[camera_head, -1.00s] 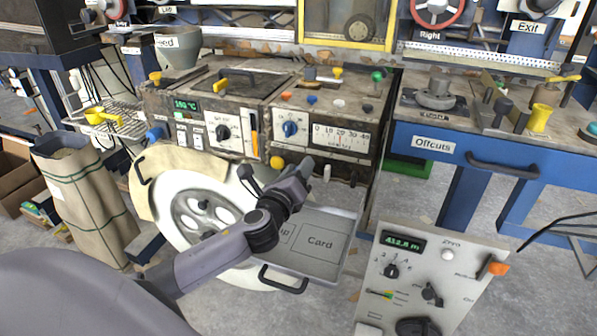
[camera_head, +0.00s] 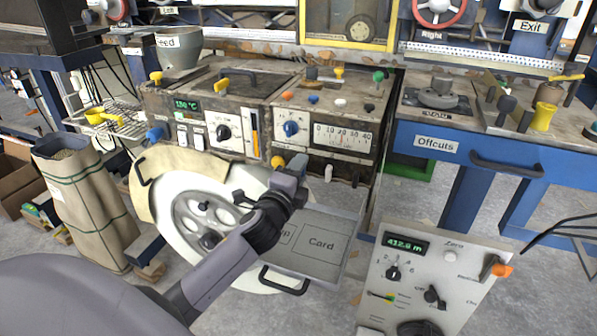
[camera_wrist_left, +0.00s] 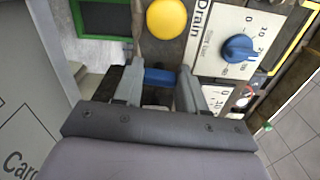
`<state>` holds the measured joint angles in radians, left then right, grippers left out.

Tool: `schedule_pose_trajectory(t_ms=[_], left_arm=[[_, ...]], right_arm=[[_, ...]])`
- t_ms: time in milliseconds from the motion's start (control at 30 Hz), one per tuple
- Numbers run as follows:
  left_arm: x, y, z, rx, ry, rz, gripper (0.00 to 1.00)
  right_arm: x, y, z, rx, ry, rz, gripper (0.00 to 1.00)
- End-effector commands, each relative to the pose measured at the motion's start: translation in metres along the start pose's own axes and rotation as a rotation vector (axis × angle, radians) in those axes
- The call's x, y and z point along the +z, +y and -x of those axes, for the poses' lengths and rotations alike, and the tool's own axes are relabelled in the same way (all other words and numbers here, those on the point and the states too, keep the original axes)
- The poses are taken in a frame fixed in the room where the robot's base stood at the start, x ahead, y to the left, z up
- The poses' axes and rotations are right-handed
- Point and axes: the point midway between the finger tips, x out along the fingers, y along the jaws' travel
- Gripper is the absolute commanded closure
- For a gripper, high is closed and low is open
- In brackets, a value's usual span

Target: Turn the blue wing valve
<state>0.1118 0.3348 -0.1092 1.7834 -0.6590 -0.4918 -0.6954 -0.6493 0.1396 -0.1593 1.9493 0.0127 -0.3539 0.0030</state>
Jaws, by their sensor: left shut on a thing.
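The blue wing valve (camera_wrist_left: 160,76) shows in the left wrist view as a short blue bar between my left fingertips, below the yellow knob (camera_wrist_left: 166,18) and the "Drain" label. My left gripper (camera_wrist_left: 160,82) is shut on it, one finger on each side. In the head view my left gripper (camera_head: 296,168) is at the lower front of the machine, right of the yellow knob (camera_head: 277,162), and the gripper hides the valve there. My right gripper is not in view.
A blue dial knob (camera_head: 291,129) is on the panel above my gripper. A white spoked wheel (camera_head: 178,185) stands left of it. A grey "Card" tray (camera_head: 322,245) lies just below my arm. A control box (camera_head: 425,290) stands at right.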

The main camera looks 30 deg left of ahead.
Motion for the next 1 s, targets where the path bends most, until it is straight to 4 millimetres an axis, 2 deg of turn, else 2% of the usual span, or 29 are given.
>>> schedule_pose_trajectory(t_ms=[300,767,800,1000], left_arm=[[0.0005,0.0009,0.0001,0.001,-0.002,0.09,0.9],[0.0004,0.001,0.0,0.002,-0.001,0.102,0.9],[0.0003,0.001,0.0,0.002,-0.001,0.102,0.5],[0.0002,0.0009,0.0,0.001,-0.001,0.1,0.49]], right_arm=[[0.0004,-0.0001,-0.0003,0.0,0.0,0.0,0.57],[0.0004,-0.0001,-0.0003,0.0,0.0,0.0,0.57],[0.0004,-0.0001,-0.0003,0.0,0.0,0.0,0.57],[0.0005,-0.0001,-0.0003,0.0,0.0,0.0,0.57]])
